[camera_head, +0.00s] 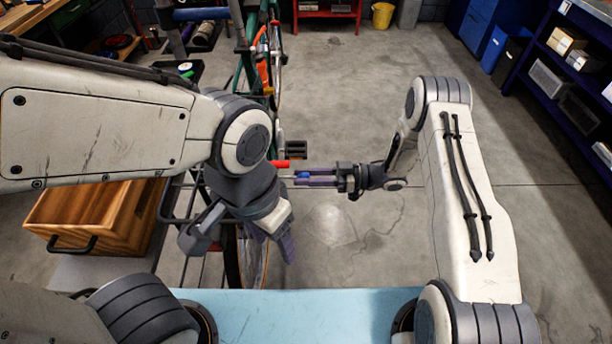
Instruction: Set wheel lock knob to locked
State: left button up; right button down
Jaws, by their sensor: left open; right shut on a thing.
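My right gripper (308,178) reaches in from the right, its two purple fingers pointing left. It is shut on a small blue part (303,175) beside the bike; I cannot tell for sure whether this is the wheel lock knob. A short red piece (280,163) shows just beyond its fingertips. The knob's setting cannot be read. My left gripper (240,243) is open and empty, pointing down in front of the bike's lower wheel (262,262). My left arm and gripper hide part of the bike and its stand.
A black pedal (296,149) sits close above my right gripper. A wooden drawer box (95,212) is at the left. A blue shelf unit (560,95) stands at the right, and a yellow bucket (382,15) at the back. The floor between is clear.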

dwell(0.4)
jog(key=shift+a, duration=1.45)
jog(key=c, duration=0.6)
grip_release()
jog(key=shift+d, duration=0.1)
jog(key=d+b, duration=0.2)
jog(key=d, duration=0.8)
jog(key=shift+d+b, duration=0.2)
jog(key=shift+b, duration=0.2)
